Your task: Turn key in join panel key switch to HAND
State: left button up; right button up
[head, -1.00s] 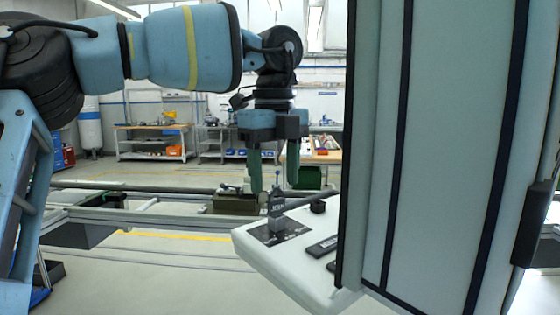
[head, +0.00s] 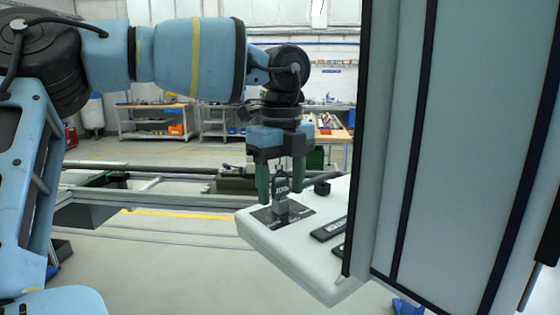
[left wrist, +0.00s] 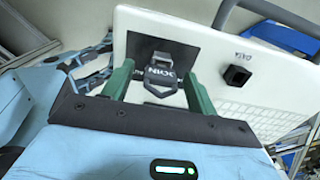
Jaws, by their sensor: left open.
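The grey key with its JOIN tag (head: 281,186) stands upright in the key switch on a dark label plate (head: 312,217) of the white join panel (head: 290,258). The plate's lettering is too small to read, so I cannot tell which position the key points to. My left gripper (head: 280,193) points down with its green fingers apart, one on each side of the key. In the left wrist view the key (left wrist: 161,74) shows between the two open fingers (left wrist: 160,82); contact is not clear. My right gripper is out of view.
A tall grey cabinet (head: 400,140) stands close on the right. A conveyor rail (head: 150,195) and workbenches lie behind.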

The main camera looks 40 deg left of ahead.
pick_arm(q)
jog(key=shift+f, duration=0.85)
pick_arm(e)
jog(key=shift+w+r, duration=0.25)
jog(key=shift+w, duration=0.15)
pick_arm(q)
jog(key=c, duration=1)
jog(key=n+b, duration=0.1)
jog(key=n, duration=0.3)
jog(key=shift+w, duration=0.1)
jog(key=shift+c, duration=0.2)
jog(key=n+b, duration=0.1)
jog(key=n, duration=0.3)
jog(key=o, duration=0.5)
jog(key=shift+n, duration=0.5)
jog(key=o, duration=1)
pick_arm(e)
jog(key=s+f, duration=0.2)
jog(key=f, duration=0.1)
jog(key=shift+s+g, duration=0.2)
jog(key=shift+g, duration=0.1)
pick_arm(q)
jog(key=shift+r, duration=0.1)
